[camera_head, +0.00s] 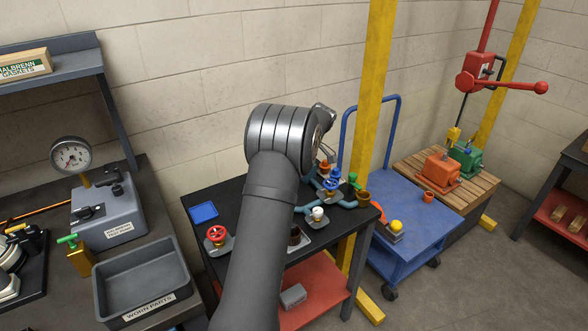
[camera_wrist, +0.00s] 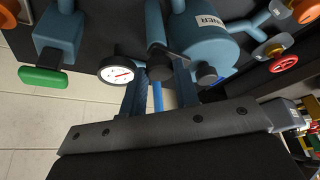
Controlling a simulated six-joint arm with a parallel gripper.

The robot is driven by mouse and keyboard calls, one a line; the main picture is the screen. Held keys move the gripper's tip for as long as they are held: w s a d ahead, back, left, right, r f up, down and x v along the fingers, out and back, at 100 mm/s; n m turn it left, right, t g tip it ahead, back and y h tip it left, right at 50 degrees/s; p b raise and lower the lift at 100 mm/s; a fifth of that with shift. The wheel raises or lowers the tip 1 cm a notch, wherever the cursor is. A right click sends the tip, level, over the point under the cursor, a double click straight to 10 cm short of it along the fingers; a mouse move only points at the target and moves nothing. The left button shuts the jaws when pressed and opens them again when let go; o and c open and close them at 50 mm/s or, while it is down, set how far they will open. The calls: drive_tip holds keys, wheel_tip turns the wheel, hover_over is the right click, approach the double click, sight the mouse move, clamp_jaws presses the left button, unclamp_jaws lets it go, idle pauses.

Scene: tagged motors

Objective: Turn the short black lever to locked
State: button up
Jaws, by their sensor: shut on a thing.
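My gripper (camera_wrist: 163,72) reaches into the teal pipework in the wrist view. Its two fingers close on a small dark part between their tips, which I take to be the short black lever (camera_wrist: 158,70); the fingers hide part of it, so its angle is hard to tell. A teal cylinder (camera_wrist: 205,42) with a partly readable label stands just right of the fingers, with a black round knob (camera_wrist: 206,74) below it. In the head view my arm hides the gripper and the lever.
A white gauge (camera_wrist: 116,69) and a green handle (camera_wrist: 43,78) are left of the fingers. A red handwheel (camera_wrist: 283,63) is at the right. In the head view, a black table (camera_head: 200,191) bears a blue tray (camera_head: 204,212) and several valves. A blue cart (camera_head: 420,213) stands right.

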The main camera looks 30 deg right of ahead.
drive_tip(key=shift+n, duration=0.3)
drive_tip(key=o, duration=1)
drive_tip(key=shift+c, duration=0.2)
drive_tip(key=v, duration=1.7)
drive_tip(key=shift+r, duration=0.2)
drive_tip(key=shift+w+d, duration=0.15)
